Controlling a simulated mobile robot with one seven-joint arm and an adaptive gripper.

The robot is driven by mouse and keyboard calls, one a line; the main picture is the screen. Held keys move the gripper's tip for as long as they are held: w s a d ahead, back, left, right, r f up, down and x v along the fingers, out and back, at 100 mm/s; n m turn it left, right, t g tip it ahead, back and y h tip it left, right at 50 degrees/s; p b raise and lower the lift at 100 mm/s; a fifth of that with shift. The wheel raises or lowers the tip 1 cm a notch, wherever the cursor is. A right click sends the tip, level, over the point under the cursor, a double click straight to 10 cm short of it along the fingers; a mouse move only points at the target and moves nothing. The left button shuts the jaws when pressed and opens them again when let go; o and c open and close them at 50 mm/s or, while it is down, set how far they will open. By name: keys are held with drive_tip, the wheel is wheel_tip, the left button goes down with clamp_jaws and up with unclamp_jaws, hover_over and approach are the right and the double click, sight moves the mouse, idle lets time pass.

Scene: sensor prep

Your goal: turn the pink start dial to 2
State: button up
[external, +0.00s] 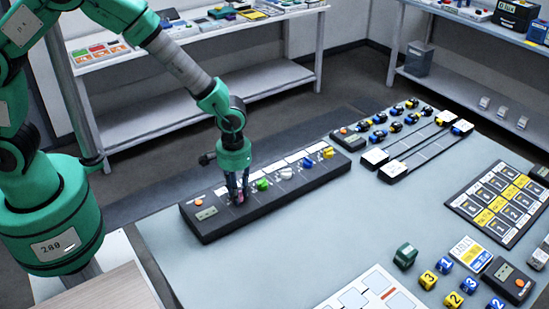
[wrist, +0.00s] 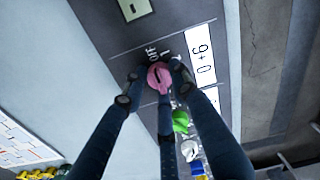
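The pink start dial (wrist: 159,77) is on a long dark control panel (external: 213,222), with "OFF" and "1" printed beside it in the wrist view. My gripper (wrist: 158,74) points down over it, one fingertip on each side. The fingertips appear to touch the dial's sides, so the gripper looks shut on it. In the external view my gripper (external: 238,198) covers most of the dial. Where the dial's pointer stands is hard to read; no "2" mark is legible near it.
Green (external: 262,184), white (external: 286,173), blue (external: 306,162) and yellow (external: 327,152) dials follow along the panel. A white label strip (wrist: 201,55) runs beside them. Slider units (external: 395,170), a numbered board (external: 497,200) and several small coloured blocks lie on the table. The table's middle is clear.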

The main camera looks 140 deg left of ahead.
drive_tip(key=shift+m+p, duration=0.3)
drive_tip(key=m+p, duration=0.3)
drive_tip(key=m, duration=0.2)
drive_tip(key=shift+r, duration=0.15)
drive_tip(key=m+p, duration=0.2)
drive_tip(key=m, duration=0.4)
idle(0.4)
drive_tip(key=o, duration=1.2)
drive_tip(key=shift+c, duration=0.2)
wheel_tip(320, 180, up, 12)
